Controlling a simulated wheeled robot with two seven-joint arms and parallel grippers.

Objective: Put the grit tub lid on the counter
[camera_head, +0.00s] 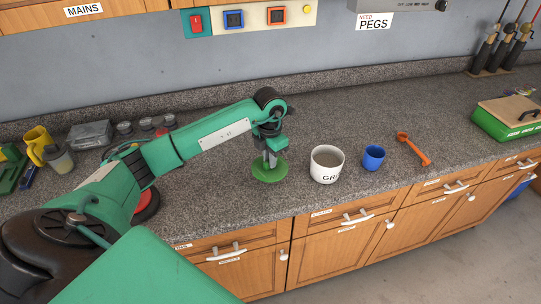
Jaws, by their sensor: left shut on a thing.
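The white tub (326,164) marked "GR…" stands upright on the speckled grey counter (330,112), and its top is uncovered. A round green lid (269,172) is at the left of the tub, with a gap between them. My left gripper (269,161) points down over the lid and is shut on it at the middle. I cannot tell whether the lid touches the counter or is held just above it. My right gripper is not in view.
A blue cup (373,157) and an orange spanner-like tool (413,149) lie right of the tub. A green box with a wooden top (508,116) is at far right. The counter behind the tub is clear.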

